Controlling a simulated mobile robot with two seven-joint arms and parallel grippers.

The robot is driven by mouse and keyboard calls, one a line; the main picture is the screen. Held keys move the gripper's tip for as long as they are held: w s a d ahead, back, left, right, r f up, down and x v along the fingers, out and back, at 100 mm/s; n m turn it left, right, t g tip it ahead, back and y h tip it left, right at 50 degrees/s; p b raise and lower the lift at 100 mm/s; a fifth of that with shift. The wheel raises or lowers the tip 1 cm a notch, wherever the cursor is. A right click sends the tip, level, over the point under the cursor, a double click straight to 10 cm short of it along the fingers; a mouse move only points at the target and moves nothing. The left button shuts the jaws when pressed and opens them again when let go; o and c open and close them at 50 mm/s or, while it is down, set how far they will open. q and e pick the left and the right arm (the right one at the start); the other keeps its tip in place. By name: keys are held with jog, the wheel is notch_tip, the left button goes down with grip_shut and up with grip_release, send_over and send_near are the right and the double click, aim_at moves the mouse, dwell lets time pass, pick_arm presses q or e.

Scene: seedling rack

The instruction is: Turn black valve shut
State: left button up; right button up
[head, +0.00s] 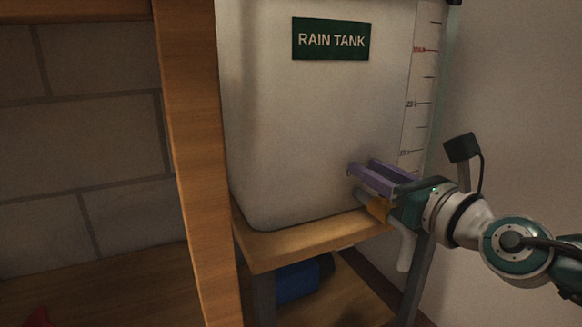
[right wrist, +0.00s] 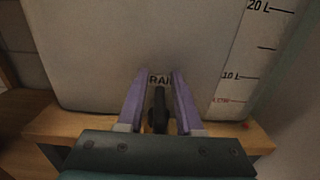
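The black valve (right wrist: 160,112) shows in the right wrist view as a narrow dark handle, between my two purple fingers. There is a visible gap on each side of it. In the head view I cannot make out the black handle; my right gripper (head: 363,168) hides that area at the lower right of the white rain tank (head: 310,130). A brass-coloured tap part (head: 375,206) and a pale spout (head: 406,247) show below the gripper. In the right wrist view my right gripper (right wrist: 160,73) is open, its fingertips towards the tank wall. My left gripper is out of view.
The tank stands on a wooden shelf (head: 310,244). A wooden post (head: 190,150) rises left of it. A blue object (head: 297,283) lies below the shelf. A green sign (head: 331,39) and a level scale are on the tank. A plain wall is at the right.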

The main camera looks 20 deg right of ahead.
grip_shut()
dwell(0.4)
